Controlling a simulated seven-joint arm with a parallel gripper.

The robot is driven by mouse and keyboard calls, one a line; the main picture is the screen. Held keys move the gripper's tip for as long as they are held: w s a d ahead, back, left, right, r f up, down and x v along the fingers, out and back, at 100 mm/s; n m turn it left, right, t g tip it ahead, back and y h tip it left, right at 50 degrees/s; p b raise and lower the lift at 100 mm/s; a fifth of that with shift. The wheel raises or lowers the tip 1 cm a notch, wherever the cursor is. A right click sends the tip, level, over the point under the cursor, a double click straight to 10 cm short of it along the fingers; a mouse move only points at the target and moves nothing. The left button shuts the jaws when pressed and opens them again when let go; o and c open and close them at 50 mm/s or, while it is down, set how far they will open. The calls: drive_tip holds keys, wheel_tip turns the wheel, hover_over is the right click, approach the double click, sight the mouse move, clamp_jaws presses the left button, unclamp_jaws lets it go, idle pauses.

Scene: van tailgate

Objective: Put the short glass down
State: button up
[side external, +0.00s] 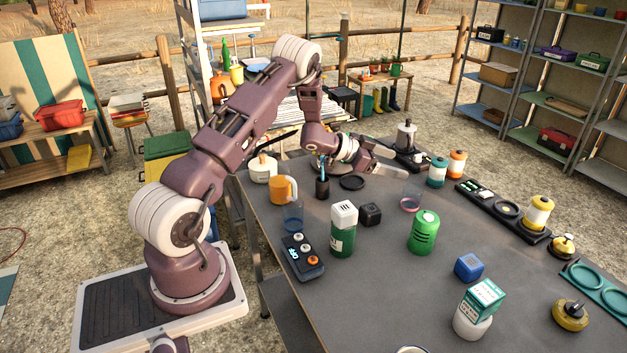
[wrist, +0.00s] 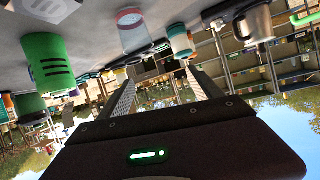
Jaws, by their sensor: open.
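A clear glass with a pinkish band near its base (side external: 411,199) stands upright on the grey table, right of my gripper (side external: 388,166). In the wrist view, which is upside down, this glass (wrist: 133,32) shows beyond the fingertips, with its base against the table. A bluish glass (side external: 293,217) stands at the table's left side; I cannot tell for certain which glass is the short one. My gripper (wrist: 163,88) is open, low over the far part of the table, with nothing between its fingers.
A green canister (side external: 423,232), a dark cube (side external: 370,214) and a white-topped green shaker (side external: 343,230) stand nearer the camera. Teal (side external: 436,172) and orange (side external: 457,163) jars stand behind the pink-banded glass. A black ring (side external: 352,183) lies left of my gripper.

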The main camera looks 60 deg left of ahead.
wheel_tip(320, 180, up, 15)
drive_tip(key=d+n+y, duration=0.1)
drive_tip(key=n+y, duration=0.1)
drive_tip(key=y, duration=0.3)
drive_tip(key=s+d+r+n+g+y, duration=0.25)
drive_tip(key=s+d+r, duration=0.35)
drive_tip(key=s+r, duration=0.35)
drive_tip(key=s+d+f+g+h, duration=0.1)
drive_tip(key=s+d, duration=0.4)
drive_tip(key=s, duration=0.5)
drive_tip(key=s+d+f+g+h, duration=0.2)
drive_tip(key=s+d, duration=0.4)
drive_tip(key=s, duration=0.4)
drive_tip(key=s+d+f+g+h, duration=0.1)
drive_tip(key=s+d+g, duration=0.1)
drive_tip(key=s+d, duration=0.4)
drive_tip(key=s, duration=0.4)
drive_tip(key=shift+s+f, duration=0.2)
drive_tip(key=shift+f, duration=0.2)
drive_tip(key=shift+m, duration=0.25)
